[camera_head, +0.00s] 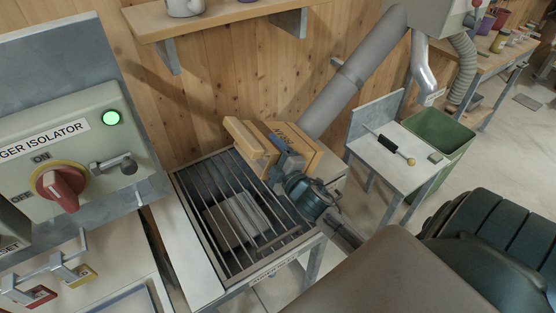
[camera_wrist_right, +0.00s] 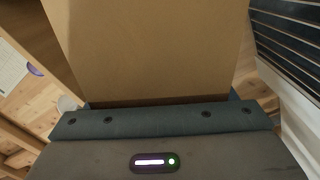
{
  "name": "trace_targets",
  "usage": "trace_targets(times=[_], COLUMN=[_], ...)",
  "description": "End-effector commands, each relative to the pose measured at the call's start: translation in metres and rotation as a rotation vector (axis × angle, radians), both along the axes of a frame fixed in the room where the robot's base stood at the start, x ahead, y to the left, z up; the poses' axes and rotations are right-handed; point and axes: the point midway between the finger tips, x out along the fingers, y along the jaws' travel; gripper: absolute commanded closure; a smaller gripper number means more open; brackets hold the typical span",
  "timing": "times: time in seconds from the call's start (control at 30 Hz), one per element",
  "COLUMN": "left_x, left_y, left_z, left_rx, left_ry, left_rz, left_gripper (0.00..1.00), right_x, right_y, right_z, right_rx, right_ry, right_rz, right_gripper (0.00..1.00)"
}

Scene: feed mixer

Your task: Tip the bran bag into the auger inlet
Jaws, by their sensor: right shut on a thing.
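The bran bag (camera_head: 298,149), a tan block-like bag with dark lettering, is tilted above the back right part of the auger inlet (camera_head: 207,224). The inlet is a rectangular frame with a barred grate; a grey boxy form shows below the bars. My right gripper (camera_head: 284,166) is shut on the bag, with its arm coming from the lower right. In the right wrist view the bag (camera_wrist_right: 150,50) fills the middle above the jaw edge, and the grate (camera_wrist_right: 292,35) shows at upper right. No bran is visible falling. My left gripper is not in view.
The isolator panel (camera_head: 90,150) with a red knob and lit green lamp stands at left. A grey pipe (camera_head: 350,85) rises behind the inlet. A small side table (camera_head: 400,150) and green bin (camera_head: 440,135) stand at right. A shelf (camera_head: 220,20) hangs on the wall.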

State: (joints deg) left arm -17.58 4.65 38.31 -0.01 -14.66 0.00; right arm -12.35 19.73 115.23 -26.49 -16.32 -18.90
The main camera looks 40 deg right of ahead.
Motion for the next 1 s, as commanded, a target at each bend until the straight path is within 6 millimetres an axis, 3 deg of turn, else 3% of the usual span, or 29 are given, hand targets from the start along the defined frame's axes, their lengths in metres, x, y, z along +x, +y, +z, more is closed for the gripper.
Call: trace_targets(times=[0.27, 0.67, 1.0], left_x=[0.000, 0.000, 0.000], left_y=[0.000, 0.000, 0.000], left_z=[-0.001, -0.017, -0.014], left_rx=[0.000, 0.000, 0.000], left_ry=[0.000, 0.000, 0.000], left_rz=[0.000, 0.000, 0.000], left_gripper=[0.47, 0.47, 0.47], right_x=[0.000, 0.000, 0.000], right_y=[0.000, 0.000, 0.000], right_z=[0.001, 0.013, 0.018], right_rx=[0.019, 0.480, 0.509], right_ry=[-0.002, -0.029, -0.032], right_rz=[0.000, 0.001, 0.001], right_gripper=[0.68, 0.68, 0.68])
